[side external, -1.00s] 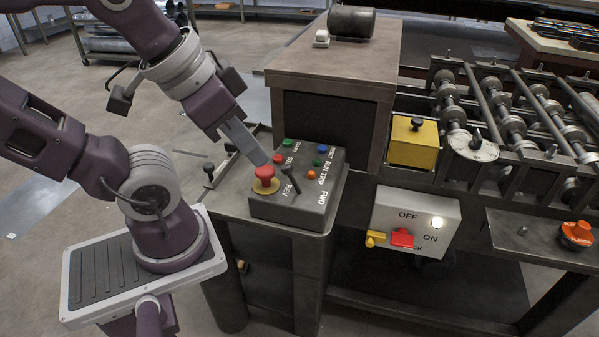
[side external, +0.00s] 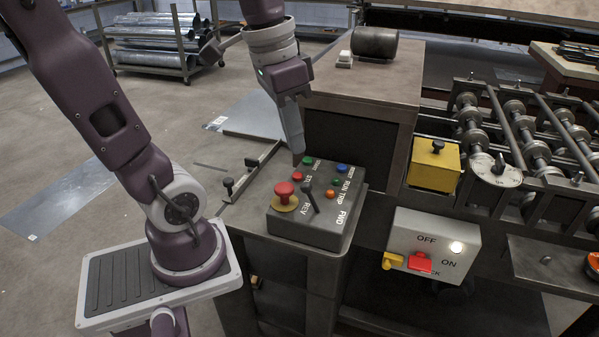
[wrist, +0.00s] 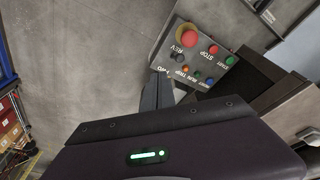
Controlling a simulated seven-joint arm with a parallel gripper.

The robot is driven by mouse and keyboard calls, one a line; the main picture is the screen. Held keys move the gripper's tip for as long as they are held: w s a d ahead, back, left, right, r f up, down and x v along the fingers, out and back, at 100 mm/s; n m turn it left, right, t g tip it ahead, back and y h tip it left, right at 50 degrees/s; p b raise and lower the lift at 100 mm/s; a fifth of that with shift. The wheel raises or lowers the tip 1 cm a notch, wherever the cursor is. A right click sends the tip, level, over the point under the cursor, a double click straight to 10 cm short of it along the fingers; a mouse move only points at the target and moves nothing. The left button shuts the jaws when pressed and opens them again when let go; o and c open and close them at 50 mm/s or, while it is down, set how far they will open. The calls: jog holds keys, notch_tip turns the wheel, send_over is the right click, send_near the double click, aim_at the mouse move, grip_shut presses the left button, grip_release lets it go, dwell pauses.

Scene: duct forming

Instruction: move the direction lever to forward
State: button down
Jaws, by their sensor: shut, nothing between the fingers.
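The direction lever (side external: 310,198) is a thin dark stick with a dark knob on the sloped top of the grey control box (side external: 300,235). It stands between the REV and FWD labels. In the side view its top leans up and left, towards the REV side. My gripper (side external: 298,151) is shut and empty, pointing down above the box's back edge, apart from the lever. In the wrist view the shut fingers (wrist: 157,88) reach towards the FWD label and partly cover it.
A red mushroom button (side external: 285,190) stands just left of the lever. Several small coloured buttons sit behind it. A tall dark cabinet (side external: 365,85) rises behind the box. A grey switch box (side external: 432,245) with a red handle is to the right.

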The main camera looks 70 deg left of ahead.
jog(key=w+a+f+g+h, duration=0.1)
jog(key=a+f+h, duration=0.1)
jog(key=a, duration=0.6)
jog(key=w+a+f+m+h, duration=0.1)
jog(key=w+a+f+h, duration=0.1)
jog(key=a, duration=0.5)
jog(key=shift+w+a+g, duration=0.25)
jog(key=shift+a+g, duration=0.15)
send_near(312, 197)
jog(key=a+f, duration=0.1)
jog(key=f, duration=0.1)
jog(key=a+f, duration=0.1)
jog(key=a, duration=0.1)
jog(key=s+a+f, duration=0.1)
jog(key=f, duration=0.1)
jog(key=shift+a+f, duration=0.35)
jog(key=shift+a, duration=0.05)
jog(key=d, duration=0.2)
jog(key=shift+w+d+r, duration=0.1)
jog(key=shift+d+r, duration=0.1)
jog(key=shift+d, duration=0.7)
jog(key=shift+w+r, duration=0.1)
jog(key=shift+r, duration=0.05)
